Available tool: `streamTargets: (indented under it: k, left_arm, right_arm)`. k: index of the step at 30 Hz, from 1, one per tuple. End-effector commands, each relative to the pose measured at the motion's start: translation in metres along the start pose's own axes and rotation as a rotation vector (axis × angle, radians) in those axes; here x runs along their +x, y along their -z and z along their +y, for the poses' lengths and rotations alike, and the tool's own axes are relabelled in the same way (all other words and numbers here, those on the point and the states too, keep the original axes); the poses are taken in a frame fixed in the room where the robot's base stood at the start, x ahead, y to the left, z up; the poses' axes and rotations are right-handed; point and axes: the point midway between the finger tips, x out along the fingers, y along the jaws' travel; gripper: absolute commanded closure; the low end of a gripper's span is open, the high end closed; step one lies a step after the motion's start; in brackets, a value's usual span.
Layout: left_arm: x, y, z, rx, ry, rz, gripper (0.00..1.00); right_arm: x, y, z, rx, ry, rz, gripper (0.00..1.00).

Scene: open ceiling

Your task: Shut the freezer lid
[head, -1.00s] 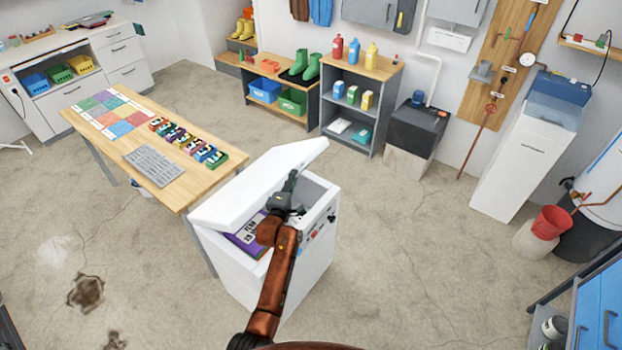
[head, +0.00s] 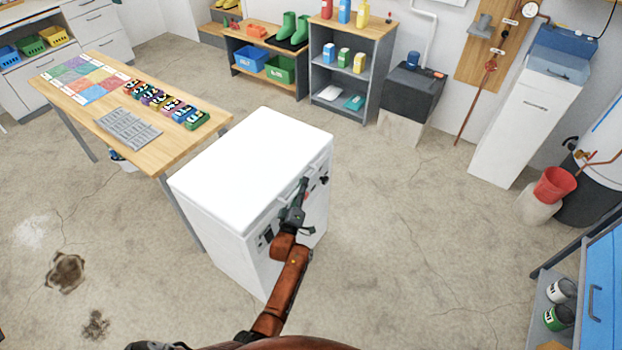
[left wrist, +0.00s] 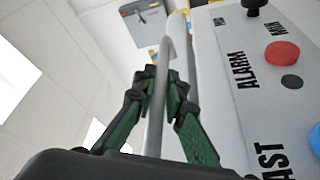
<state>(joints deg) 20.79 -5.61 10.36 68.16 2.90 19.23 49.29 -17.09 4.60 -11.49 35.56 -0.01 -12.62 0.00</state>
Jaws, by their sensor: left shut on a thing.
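The white chest freezer (head: 225,240) stands in the middle of the head view. Its lid (head: 255,155) lies flat over the top, with no visible gap, and the inside is hidden. My left gripper (head: 298,200) is at the freezer's front, along the lid's front edge. In the left wrist view its green-padded fingers (left wrist: 160,90) are shut on a thin grey handle bar (left wrist: 157,105), beside the front panel (left wrist: 230,90) with its ALARM label and red button.
A wooden table (head: 190,145) with coloured squares, a grey tray and several small packs stands close to the freezer's left. Shelves (head: 350,75) and a black box line the back wall. A blue cabinet (head: 600,285) is at right. Open floor lies right of the freezer.

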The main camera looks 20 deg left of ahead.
Motion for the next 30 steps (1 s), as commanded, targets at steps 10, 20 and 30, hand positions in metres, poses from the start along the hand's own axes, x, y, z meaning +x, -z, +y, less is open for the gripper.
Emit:
streamTargets:
  k: [10, 20, 30]
  left_arm:
    - [-0.004, 0.000, -0.018, 0.039, -0.008, 0.010, 1.00]
    - [-0.005, -0.002, -0.020, 0.038, -0.004, 0.005, 1.00]
    - [-0.005, -0.004, -0.019, 0.037, -0.005, 0.004, 0.81]
  right_arm:
    - [0.012, -0.005, 0.000, 0.000, 0.000, -0.007, 0.17]
    - [0.012, -0.005, 0.000, 0.000, 0.000, -0.007, 0.17]
    - [0.012, -0.006, 0.000, 0.001, 0.000, -0.009, 0.17]
